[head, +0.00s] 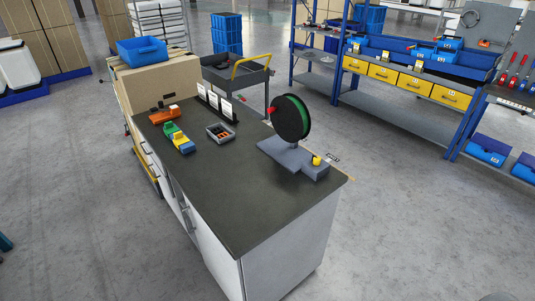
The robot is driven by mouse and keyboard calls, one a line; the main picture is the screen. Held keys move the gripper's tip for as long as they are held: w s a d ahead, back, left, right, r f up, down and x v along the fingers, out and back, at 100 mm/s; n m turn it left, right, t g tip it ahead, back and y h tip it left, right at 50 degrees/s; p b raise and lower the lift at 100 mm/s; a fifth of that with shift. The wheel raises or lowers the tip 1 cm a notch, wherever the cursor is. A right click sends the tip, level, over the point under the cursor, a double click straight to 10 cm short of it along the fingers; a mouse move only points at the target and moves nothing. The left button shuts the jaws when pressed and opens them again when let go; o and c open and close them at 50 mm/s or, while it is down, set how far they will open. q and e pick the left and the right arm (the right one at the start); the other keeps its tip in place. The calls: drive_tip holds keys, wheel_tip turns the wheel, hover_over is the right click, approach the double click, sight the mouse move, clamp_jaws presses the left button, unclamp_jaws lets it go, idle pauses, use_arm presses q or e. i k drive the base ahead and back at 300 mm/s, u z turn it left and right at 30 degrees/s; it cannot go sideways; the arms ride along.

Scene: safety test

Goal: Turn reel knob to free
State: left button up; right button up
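A black reel with a green winding (291,118) stands upright on a grey stand (285,156) at the far right part of the workbench. A small red part (271,110) sticks out at the reel's left side. A yellow knob (316,160) sits on a grey block at the right end of the stand's base. The frame does not show which of these is the reel knob. Any marking for its positions is too small to read. Neither of my grippers is in view, and nothing touches the reel or the yellow knob.
The dark-topped workbench (230,205) is clear at its front. Towards its back are an orange tool (164,115), yellow, green and blue blocks (178,138), a grey tray (220,133) and white cards (213,100). A cart (235,78) stands behind. Floor is free around the bench's right.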

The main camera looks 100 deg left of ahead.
sight(317, 160)
drive_tip(key=u, duration=1.8)
drive_tip(key=i, duration=1.8)
drive_tip(key=u, duration=0.85)
